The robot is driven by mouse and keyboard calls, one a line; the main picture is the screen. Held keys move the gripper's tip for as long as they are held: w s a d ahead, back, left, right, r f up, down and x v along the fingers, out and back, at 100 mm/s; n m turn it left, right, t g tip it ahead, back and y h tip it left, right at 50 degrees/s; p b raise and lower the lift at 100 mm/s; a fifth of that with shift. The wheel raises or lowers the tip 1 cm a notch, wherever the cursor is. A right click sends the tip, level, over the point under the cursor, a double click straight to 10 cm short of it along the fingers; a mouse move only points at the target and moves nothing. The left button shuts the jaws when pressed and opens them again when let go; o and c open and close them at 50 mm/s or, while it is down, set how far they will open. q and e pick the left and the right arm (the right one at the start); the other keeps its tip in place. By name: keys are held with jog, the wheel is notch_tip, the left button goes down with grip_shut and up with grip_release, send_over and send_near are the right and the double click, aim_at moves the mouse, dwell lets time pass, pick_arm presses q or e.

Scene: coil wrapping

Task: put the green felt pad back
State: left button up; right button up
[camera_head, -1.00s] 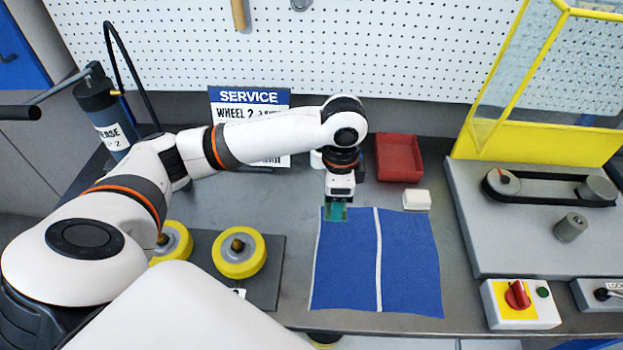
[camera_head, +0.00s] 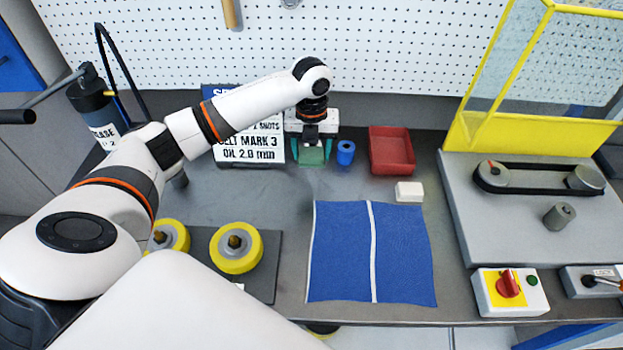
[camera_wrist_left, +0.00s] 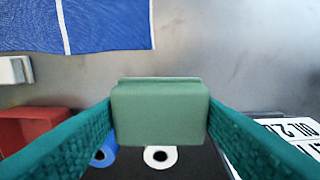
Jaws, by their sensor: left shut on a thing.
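The green felt pad (camera_head: 312,156) is held between the two teal fingers of my left gripper (camera_head: 313,152), near the back of the bench, left of the blue roll. In the left wrist view the pad (camera_wrist_left: 160,116) spans the gap between both fingers (camera_wrist_left: 160,122), a small block with a thin lip along its top edge. Whether it touches the surface below cannot be told. My right gripper is not in view.
A blue roll (camera_head: 346,153) and a red tray (camera_head: 391,152) are right of the gripper. The service sign (camera_head: 246,148) stands close left. A white roll (camera_wrist_left: 160,156) shows below the pad in the wrist view. A blue cloth (camera_head: 341,255) lies in front, with bare bench between.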

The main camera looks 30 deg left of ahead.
pick_arm(q)
send_over(311, 185)
notch_tip(311, 185, down, 4)
jog(key=shift+f+p, duration=0.2)
jog(key=shift+p, duration=0.25)
notch_tip(311, 185, down, 4)
jog(key=shift+r+p, duration=0.25)
jog(key=shift+p, duration=0.15)
jog(key=shift+f, duration=0.35)
jog(key=shift+w, duration=0.1)
jog(key=shift+f, duration=0.2)
jog(key=o, duration=0.9)
jog(key=shift+o, duration=0.2)
